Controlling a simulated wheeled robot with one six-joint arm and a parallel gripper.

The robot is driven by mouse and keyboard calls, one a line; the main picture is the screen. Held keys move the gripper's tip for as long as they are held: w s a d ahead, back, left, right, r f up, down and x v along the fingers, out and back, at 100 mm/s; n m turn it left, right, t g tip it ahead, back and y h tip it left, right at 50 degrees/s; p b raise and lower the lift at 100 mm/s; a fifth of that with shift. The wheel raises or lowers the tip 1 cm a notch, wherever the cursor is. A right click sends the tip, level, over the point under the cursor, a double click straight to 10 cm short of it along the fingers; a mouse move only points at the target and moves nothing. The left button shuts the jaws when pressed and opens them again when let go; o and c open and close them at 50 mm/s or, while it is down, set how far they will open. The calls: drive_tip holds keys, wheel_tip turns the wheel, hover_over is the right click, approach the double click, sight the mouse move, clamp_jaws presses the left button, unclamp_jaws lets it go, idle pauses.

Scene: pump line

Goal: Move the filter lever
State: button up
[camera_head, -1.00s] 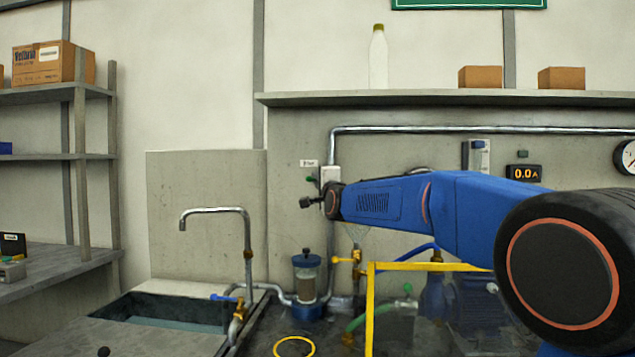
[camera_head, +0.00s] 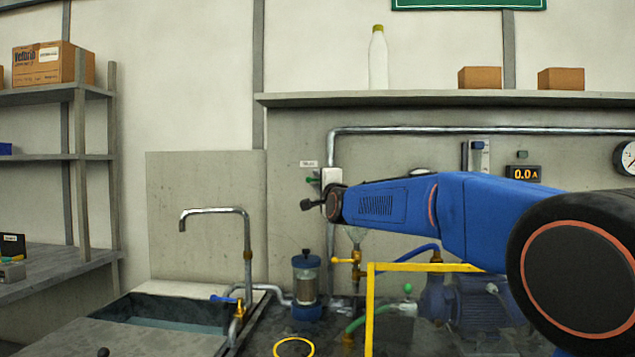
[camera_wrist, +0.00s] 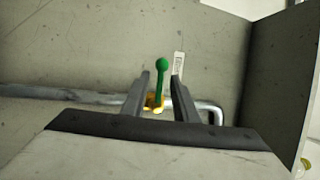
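A green lever with a ball knob (camera_wrist: 161,68) stands up from a brass-yellow fitting (camera_wrist: 154,103) on a metal pipe in the wrist view. A small white label with unreadable text (camera_wrist: 179,64) is on the wall beside it. My gripper (camera_wrist: 161,76) is open, with one finger on each side of the lever as seen in this view. I cannot tell how far beyond the fingertips the lever is. In the head view a green knob (camera_head: 312,180) shows just above my gripper's dark end, below a small wall label (camera_head: 309,164).
A clear filter housing with a blue cap (camera_head: 306,281) stands below my arm. A yellow frame (camera_head: 370,312), a yellow valve (camera_head: 345,261) and a blue pump (camera_head: 480,300) are to its right. A sink tap (camera_head: 247,240) stands left. A pipe (camera_head: 480,130) runs along the wall.

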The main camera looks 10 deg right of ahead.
drive_tip(key=v, duration=1.6)
drive_tip(key=shift+s, duration=0.1)
